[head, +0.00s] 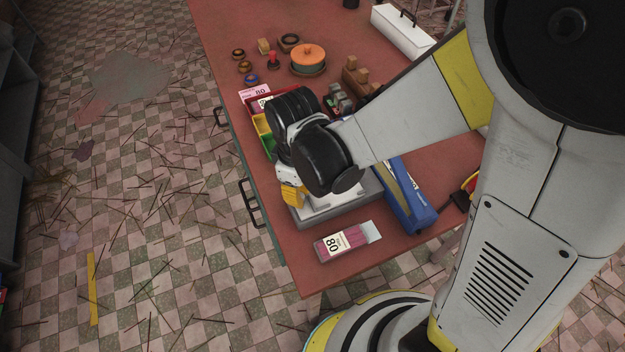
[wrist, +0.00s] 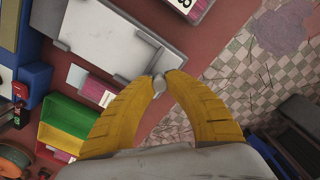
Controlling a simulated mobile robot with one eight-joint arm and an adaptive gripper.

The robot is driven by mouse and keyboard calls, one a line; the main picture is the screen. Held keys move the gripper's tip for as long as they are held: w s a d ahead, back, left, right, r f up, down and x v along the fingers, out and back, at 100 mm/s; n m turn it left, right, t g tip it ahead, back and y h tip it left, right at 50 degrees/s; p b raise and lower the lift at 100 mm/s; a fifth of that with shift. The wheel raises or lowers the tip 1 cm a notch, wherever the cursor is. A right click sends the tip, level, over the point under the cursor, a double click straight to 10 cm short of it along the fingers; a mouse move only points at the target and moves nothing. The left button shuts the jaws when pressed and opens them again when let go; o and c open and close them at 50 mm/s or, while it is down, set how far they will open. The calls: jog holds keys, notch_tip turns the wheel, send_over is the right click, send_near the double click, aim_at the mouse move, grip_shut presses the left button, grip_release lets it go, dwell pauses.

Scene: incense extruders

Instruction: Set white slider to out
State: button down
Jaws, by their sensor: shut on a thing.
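In the wrist view, the two yellow fingers of my gripper (wrist: 163,76) close on a small whitish knob, seemingly the white slider (wrist: 158,87). The knob sits at the edge of a grey device with a pale plate (wrist: 110,32), near a thin grey bar. In the head view, the grey device (head: 325,217) stands on the red table, largely covered by my wrist. One yellow finger (head: 292,195) shows at its left edge. The slider is hidden there, and I cannot tell its setting.
A pink packet marked 80 (head: 345,240) lies in front of the device. A blue box (head: 408,205) stands to its right. Green and yellow bins (wrist: 70,125) lie beside my gripper in the wrist view. The table's left edge is close, with open floor beyond.

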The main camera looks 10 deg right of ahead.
jog(key=shift+a, duration=0.15)
jog(key=c, duration=1.3)
grip_release()
jog(key=shift+s+a, duration=0.1)
jog(key=shift+a, duration=0.05)
notch_tip(320, 180, up, 12)
notch_tip(320, 180, up, 3)
jog(key=m+t, duration=0.2)
jog(key=m, duration=0.2)
send_over(328, 200)
jog(key=s+d+r+m+t, duration=0.2)
jog(key=d+m+t, duration=0.3)
jog(key=d+m, duration=0.3)
jog(key=shift+d, duration=0.9)
